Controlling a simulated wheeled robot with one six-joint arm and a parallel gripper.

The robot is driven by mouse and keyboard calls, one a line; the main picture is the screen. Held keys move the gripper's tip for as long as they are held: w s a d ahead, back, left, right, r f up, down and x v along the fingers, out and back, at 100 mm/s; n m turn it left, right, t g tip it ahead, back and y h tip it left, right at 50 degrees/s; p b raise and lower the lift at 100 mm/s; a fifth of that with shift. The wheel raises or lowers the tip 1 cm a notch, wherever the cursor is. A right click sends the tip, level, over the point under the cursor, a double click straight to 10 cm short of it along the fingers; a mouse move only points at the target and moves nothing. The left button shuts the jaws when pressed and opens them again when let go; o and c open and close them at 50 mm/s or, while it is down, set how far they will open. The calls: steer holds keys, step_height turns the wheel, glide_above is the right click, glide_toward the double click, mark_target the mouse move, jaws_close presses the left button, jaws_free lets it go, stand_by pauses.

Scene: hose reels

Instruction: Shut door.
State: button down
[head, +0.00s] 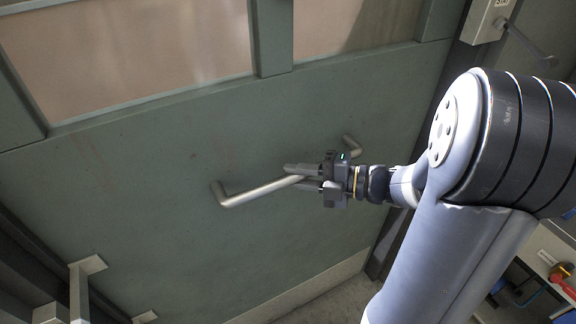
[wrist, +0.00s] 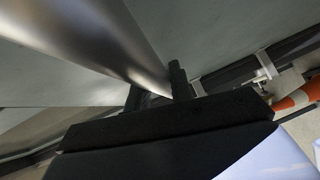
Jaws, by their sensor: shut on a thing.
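A green-grey door (head: 120,180) with window panes in its upper part fills most of the head view. A metal bar handle (head: 255,192) runs across the door, with a mount at each end. My gripper (head: 305,178) is shut on the handle near its right part. In the wrist view the handle (wrist: 95,40) runs large from the upper left down to my gripper (wrist: 155,95). Part of the handle is hidden by my fingers. The far end of the handle shows beyond my gripper in the head view.
A grey box with a lever (head: 490,20) sits at the top right. Metal brackets (head: 80,285) stand at the lower left. A shelf with a red-handled item (head: 563,280) is at the lower right. An orange and white striped object (wrist: 298,97) shows in the wrist view.

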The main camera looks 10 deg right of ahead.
steer(key=shift+s+d+f, duration=0.1)
steer(key=shift+s+f, duration=0.1)
steer(key=shift+s, duration=0.05)
steer(key=c, duration=1.6)
jaws_free()
steer(key=shift+o, duration=0.5)
steer(key=shift+s+d, duration=0.15)
steer(key=shift+o, duration=1.2)
steer(key=shift+r, duration=0.1)
steer(key=b+v, duration=0.1)
steer(key=v, duration=0.9)
steer(key=shift+d, duration=0.45)
steer(key=shift+a, duration=0.1)
